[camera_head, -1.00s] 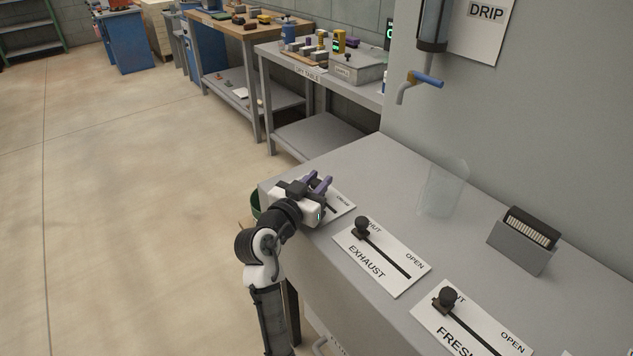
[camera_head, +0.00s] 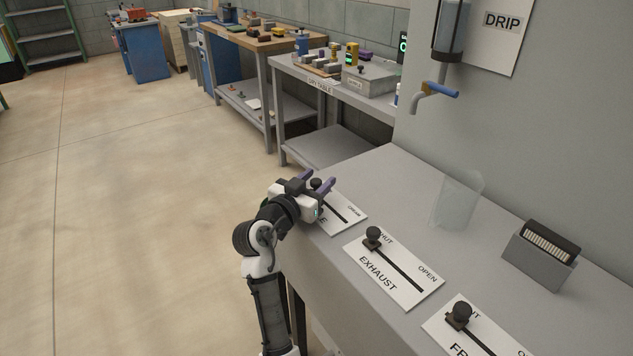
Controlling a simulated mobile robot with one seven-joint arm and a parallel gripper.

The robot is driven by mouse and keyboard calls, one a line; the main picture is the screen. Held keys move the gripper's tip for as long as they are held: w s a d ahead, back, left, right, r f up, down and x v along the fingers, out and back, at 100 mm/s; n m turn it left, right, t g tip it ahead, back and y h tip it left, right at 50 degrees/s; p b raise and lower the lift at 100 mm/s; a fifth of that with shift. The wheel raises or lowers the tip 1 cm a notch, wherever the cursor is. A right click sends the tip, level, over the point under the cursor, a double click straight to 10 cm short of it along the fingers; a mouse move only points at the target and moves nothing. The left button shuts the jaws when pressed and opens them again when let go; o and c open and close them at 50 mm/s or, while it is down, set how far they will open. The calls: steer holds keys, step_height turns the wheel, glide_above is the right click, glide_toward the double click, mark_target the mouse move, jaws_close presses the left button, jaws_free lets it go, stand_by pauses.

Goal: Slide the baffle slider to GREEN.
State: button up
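The baffle slider's white plate (camera_head: 347,217) lies at the far left end of the grey bench, with a dark slot. Only the end of its name shows, and the small word at its right edge is too small to read surely. Its dark knob (camera_head: 316,183) stands at the far left end of the slot. My gripper (camera_head: 317,182) reaches over that end from the left. Its two purple fingers are spread, one on either side of the knob. I cannot tell whether they touch it. My gripper's body hides part of the plate.
The exhaust slider (camera_head: 393,270) and another slider plate (camera_head: 475,335) lie nearer on the same bench, both with knobs near SHUT. A clear panel (camera_head: 457,200) and a grey box with a ribbed insert (camera_head: 540,255) stand behind them. A blue-handled tap (camera_head: 437,92) is on the wall.

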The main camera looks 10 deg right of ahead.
steer(key=b+v, duration=0.3)
steer(key=v, duration=1.1)
